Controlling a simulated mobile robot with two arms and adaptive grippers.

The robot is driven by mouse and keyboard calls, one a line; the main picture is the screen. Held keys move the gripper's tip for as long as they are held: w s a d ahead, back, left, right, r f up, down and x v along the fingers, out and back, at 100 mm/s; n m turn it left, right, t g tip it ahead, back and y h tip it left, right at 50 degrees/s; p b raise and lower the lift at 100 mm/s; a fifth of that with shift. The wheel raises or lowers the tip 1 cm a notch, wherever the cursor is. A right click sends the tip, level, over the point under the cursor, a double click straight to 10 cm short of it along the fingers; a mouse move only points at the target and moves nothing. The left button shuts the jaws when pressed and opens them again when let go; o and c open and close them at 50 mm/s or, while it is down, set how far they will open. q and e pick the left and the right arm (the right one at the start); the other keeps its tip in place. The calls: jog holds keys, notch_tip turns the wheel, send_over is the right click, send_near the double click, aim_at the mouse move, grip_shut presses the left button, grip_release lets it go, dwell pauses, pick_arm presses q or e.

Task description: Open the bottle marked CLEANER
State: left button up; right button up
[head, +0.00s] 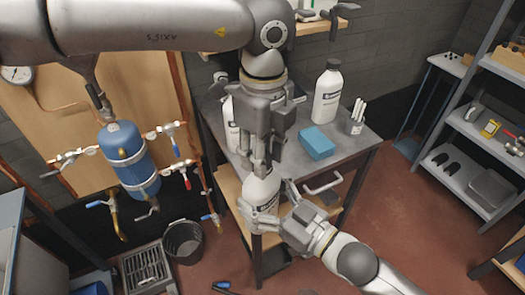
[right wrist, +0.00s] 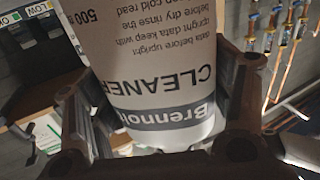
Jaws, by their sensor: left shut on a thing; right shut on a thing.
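The white bottle marked CLEANER (head: 262,188) is upright in front of the table's near edge in the head view. Its label fills the right wrist view (right wrist: 150,75), where it reads upside down. My right gripper (head: 268,212) is shut around the bottle's body from the lower right. Its fingers flank the bottle in the right wrist view (right wrist: 165,110). My left gripper (head: 262,163) points down from above and is shut at the top of the bottle. The cap is mostly hidden by its fingers, so I cannot tell whether it is loose.
The grey table (head: 345,150) holds another white bottle (head: 327,95), a blue box (head: 317,143) and a cup of white sticks (head: 356,118). Further bottles stand partly hidden behind my left gripper. A blue tank (head: 128,160) with valves is at left. A black bucket (head: 184,242) stands on the floor.

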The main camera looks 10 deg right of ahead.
pick_arm(q)
jog(key=shift+r, duration=0.2)
jog(key=shift+r, duration=0.9)
jog(key=shift+r, duration=0.15)
